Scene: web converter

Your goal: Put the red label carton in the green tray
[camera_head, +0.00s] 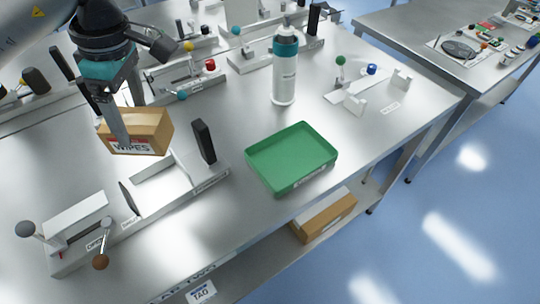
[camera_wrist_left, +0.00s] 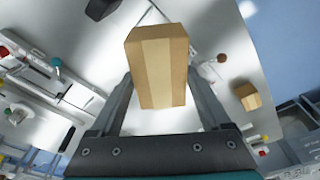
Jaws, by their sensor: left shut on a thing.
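The red label carton (camera_head: 150,128) is a brown box with a red and white "WIPES" label on its front. My left gripper (camera_head: 117,128) is shut on it, and the carton appears to be held above the steel table, just left of a black-ended fixture. In the left wrist view the carton (camera_wrist_left: 160,68) sits between the two fingers, its tan top showing. The green tray (camera_head: 292,158) lies empty on the table near the front edge, to the right of the carton. My right gripper is not in view.
A fixture with a black upright plate (camera_head: 203,142) stands between the carton and the tray. A white bottle with a teal band (camera_head: 285,72) stands behind the tray. Another brown carton (camera_head: 324,216) lies on the lower shelf. Bare table surrounds much of the tray.

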